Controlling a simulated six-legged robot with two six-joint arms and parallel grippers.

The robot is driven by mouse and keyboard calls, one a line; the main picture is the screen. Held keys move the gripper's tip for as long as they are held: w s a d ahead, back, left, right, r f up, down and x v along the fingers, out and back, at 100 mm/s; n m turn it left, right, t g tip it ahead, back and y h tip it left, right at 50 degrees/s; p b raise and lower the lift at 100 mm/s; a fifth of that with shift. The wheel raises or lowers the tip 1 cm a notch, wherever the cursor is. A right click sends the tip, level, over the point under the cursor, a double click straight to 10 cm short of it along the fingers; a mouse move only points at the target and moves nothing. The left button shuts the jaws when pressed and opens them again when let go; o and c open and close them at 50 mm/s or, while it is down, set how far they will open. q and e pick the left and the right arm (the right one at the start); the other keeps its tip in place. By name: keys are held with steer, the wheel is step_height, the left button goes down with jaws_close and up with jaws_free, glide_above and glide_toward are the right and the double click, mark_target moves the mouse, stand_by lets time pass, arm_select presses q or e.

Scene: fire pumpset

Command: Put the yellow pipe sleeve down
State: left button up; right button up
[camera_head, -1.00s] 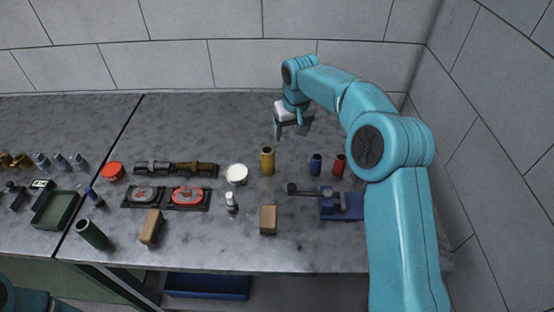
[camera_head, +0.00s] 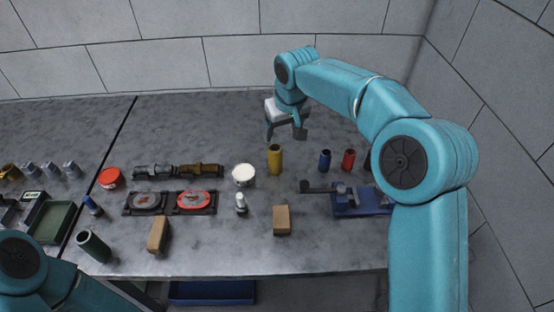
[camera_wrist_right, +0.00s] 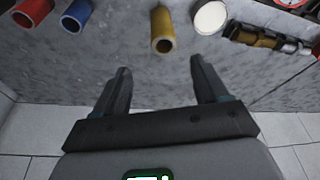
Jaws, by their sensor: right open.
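The yellow pipe sleeve (camera_head: 275,159) stands upright on the grey table, near the middle of the head view. It also shows in the right wrist view (camera_wrist_right: 163,30), ahead of the fingertips and roughly between their lines. My right gripper (camera_head: 285,132) is open and empty, behind the sleeve toward the wall and apart from it. Its two spread fingers (camera_wrist_right: 160,72) show in the wrist view with nothing between them. My left gripper is out of view; only part of my left arm shows at the lower left.
A white-lidded round tin (camera_head: 243,175) stands just left of the sleeve. Blue (camera_head: 325,160) and red (camera_head: 348,160) sleeves stand to its right, near a blue vise-like fixture (camera_head: 362,200). A tan block (camera_head: 282,219) lies in front. The table's back left is clear.

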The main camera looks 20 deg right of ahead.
mark_target(276, 148)
steer(key=x, duration=0.5)
steer(key=shift+s+a+f+p, duration=0.2)
steer(key=shift+s+a+p, duration=0.1)
steer(key=shift+s+p, duration=0.1)
steer(key=x, duration=0.4)
steer(key=shift+w+d, duration=0.25)
steer(key=shift+w, duration=0.15)
steer(key=shift+a+f+p, duration=0.1)
steer(key=shift+a+p, duration=0.05)
steer(key=shift+p, duration=0.15)
steer(key=shift+a+f+p, duration=0.2)
steer(key=shift+f+p, duration=0.45)
steer(key=shift+f, duration=0.35)
steer(key=x, duration=0.3)
steer(key=shift+w+d, duration=0.15)
steer(key=shift+w, duration=0.1)
steer(key=shift+s+r, duration=0.3)
steer(key=shift+s, duration=0.05)
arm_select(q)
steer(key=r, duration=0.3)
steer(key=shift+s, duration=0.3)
arm_select(e)
steer(key=shift+w+f, duration=0.1)
steer(key=shift+w, duration=0.05)
jaws_close()
